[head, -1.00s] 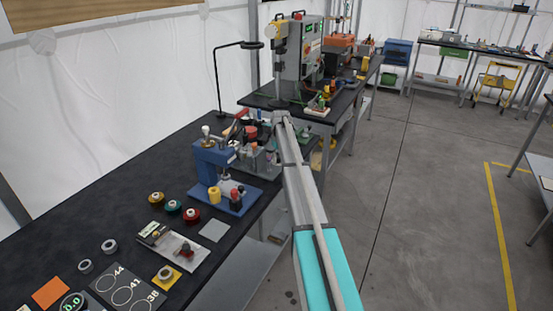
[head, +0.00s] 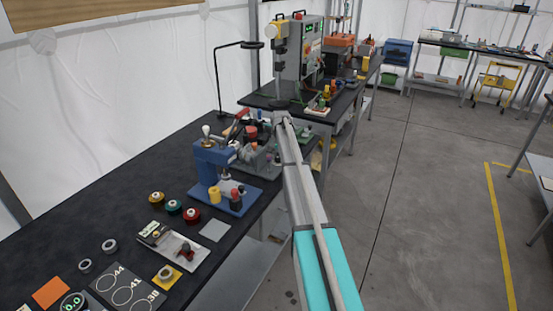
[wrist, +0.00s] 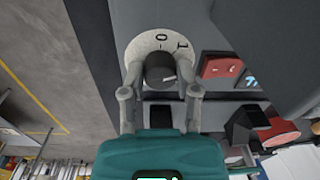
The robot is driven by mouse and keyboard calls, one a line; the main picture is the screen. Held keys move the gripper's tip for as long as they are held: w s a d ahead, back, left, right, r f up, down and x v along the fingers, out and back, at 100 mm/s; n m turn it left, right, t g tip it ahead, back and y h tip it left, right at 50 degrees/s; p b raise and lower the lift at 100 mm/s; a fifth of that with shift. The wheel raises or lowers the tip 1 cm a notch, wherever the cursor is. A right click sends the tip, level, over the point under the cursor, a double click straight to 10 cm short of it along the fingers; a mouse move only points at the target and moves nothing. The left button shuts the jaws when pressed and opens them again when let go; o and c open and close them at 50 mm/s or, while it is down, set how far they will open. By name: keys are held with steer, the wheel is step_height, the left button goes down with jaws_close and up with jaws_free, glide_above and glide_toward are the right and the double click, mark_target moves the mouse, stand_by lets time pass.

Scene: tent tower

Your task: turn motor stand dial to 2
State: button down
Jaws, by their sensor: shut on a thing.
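In the wrist view the dial is a dark round knob (wrist: 160,72) on a pale disc (wrist: 150,45) on a dark grey housing. The disc carries the marks 0 and 1 at its far side; other marks are hidden by the knob and fingers. A short pale line shows on the knob, on its lower right. My gripper (wrist: 158,82) is shut on the knob, one finger on each side. In the head view I cannot clearly make out my gripper or the dial.
A red switch (wrist: 221,66) sits right of the dial. The head view shows a grey cabinet (head: 290,62) on the far bench, a blue press (head: 212,160) on the near bench, and open floor (head: 420,200) at the right.

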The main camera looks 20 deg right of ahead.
steer(key=shift+s+m, duration=0.15)
steer(key=shift+m, duration=1.45)
steer(key=shift+c, duration=1.8)
jaws_free()
